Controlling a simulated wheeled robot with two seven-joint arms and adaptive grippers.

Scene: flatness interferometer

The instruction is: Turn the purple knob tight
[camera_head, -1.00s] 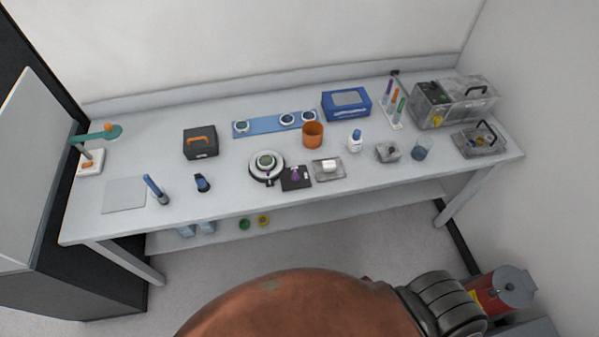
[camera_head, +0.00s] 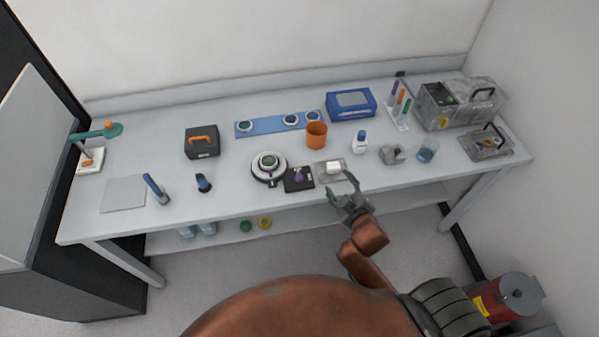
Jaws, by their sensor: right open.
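The small purple knob (camera_head: 299,175) stands on a dark square base (camera_head: 297,184) near the front edge of the bench, right of the middle. The base lies beside a round white and black instrument (camera_head: 268,167) with a greenish disc on top. My right gripper (camera_head: 339,186) is open and empty at the bench's front edge, to the right of the knob and apart from it. Its fingers point toward the bench, just in front of a clear tray with a white block (camera_head: 333,168). My left gripper is not in view.
A dark blue upright item (camera_head: 203,183) stands left. The bench front between it and the round instrument is clear.

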